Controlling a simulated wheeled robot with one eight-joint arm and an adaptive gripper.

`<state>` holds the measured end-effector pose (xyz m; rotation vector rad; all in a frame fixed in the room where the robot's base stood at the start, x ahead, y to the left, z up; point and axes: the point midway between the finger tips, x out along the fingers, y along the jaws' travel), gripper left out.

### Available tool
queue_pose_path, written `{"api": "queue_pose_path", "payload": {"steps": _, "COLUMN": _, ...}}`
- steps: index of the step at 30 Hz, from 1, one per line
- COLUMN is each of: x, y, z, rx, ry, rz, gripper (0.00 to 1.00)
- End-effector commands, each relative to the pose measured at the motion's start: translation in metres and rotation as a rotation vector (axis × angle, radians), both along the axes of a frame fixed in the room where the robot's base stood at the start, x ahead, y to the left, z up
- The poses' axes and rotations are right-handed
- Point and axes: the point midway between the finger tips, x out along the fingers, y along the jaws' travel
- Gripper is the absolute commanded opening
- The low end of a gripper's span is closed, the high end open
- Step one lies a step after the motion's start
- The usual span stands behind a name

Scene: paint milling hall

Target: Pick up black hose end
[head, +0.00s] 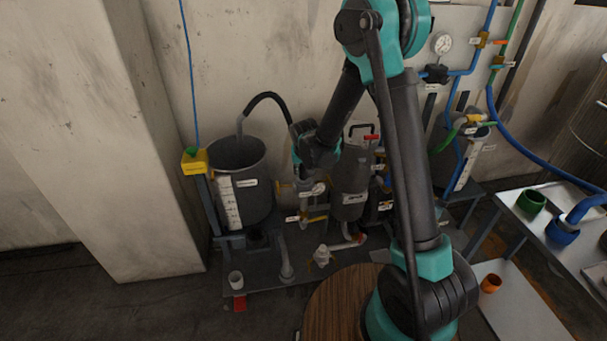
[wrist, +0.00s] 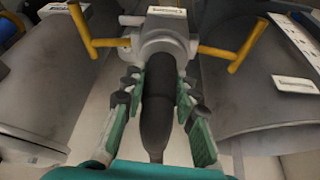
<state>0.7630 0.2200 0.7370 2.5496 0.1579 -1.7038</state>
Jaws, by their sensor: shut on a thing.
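The black hose end (wrist: 158,105) lies between my gripper's two teal fingers in the wrist view, and my gripper (wrist: 160,80) is shut on it. The far end of the black piece meets a grey fitting (wrist: 165,45) with yellow handles; I cannot tell whether it is seated in it. In the head view my gripper (head: 307,172) points down between the open grey tank and the grey vessel, and its fingertips are hard to make out. A black hose (head: 268,96) arches from the tank's rim to behind my wrist.
The open grey tank (head: 225,200) stands left and the grey vessel (head: 351,205) right of my gripper. A yellow box (head: 194,161) stands by the tank. A side table (head: 545,225) with coloured fittings is at right.

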Motion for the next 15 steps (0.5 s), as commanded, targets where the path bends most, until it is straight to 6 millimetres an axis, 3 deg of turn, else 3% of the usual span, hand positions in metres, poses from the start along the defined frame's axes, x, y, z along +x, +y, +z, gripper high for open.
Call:
{"api": "queue_pose_path", "payload": {"steps": 8, "x": 0.0, "y": 0.0, "z": 0.024, "rx": 0.0, "ry": 0.0, "rz": 0.0, "gripper": 0.0}}
{"api": "queue_pose_path", "payload": {"steps": 15, "x": 0.0, "y": 0.0, "z": 0.061, "rx": 0.0, "ry": 0.0, "rz": 0.0, "gripper": 0.0}}
